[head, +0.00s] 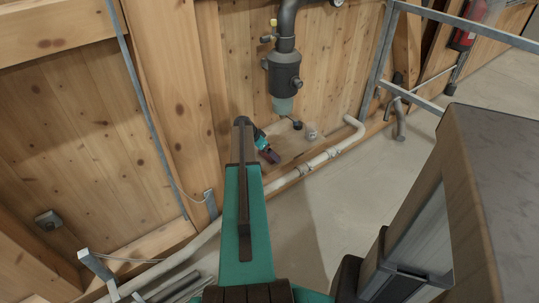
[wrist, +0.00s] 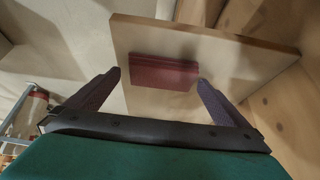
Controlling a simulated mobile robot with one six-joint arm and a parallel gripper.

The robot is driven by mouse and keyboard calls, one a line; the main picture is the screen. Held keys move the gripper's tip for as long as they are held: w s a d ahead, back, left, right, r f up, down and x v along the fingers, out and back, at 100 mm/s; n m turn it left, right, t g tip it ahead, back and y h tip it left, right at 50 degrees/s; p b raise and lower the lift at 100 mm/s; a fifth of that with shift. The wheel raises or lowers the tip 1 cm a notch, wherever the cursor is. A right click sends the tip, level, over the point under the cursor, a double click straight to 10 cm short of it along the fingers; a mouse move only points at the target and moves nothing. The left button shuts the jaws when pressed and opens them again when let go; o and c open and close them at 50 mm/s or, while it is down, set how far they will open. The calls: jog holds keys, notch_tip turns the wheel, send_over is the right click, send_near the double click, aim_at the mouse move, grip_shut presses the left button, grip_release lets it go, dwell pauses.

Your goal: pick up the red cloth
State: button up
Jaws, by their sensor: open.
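The red cloth (wrist: 163,72) shows in the wrist view as a flat, folded, dark red rectangle lying on a pale wooden board (wrist: 215,60). My gripper (wrist: 158,76) is open, with one dark finger on each side of the cloth's near edge in the picture. Nothing is held between the fingers. I cannot tell how far the fingertips are from the cloth. In the head view my gripper (head: 267,152) is small beyond my teal arm, over a wooden ledge (head: 296,151) by the wall. A dark red patch there is too small to tell as cloth or finger.
A dark pipe fitting with a greenish cup (head: 283,104) hangs on the wall just above the ledge. A white pipe (head: 333,152) runs along the ledge front. A metal rail frame (head: 378,62) stands at right. The concrete floor (head: 350,205) is open in front.

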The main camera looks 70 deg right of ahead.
jog(key=shift+s+d+f, duration=0.15)
jog(key=shift+d+f, duration=0.05)
jog(key=shift+f, duration=0.25)
jog(key=c, duration=1)
jog(key=shift+r, duration=0.1)
jog(key=shift+r, duration=0.5)
jog(key=shift+s+a+r, duration=0.1)
jog(key=shift+a+r, duration=0.05)
jog(key=shift+r, duration=0.5)
jog(key=shift+a+r, duration=0.15)
jog(key=shift+r, duration=0.45)
jog(key=s+a, duration=0.2)
jog(key=a, duration=0.2)
jog(key=s+a+r, duration=0.1)
jog(key=s+a, duration=0.1)
jog(key=a, duration=0.3)
jog(key=s+a, duration=0.1)
jog(key=a, duration=0.4)
jog(key=shift+s+a+r+b, duration=0.1)
jog(key=shift+s+r+b, duration=0.05)
jog(key=shift+s+b, duration=0.2)
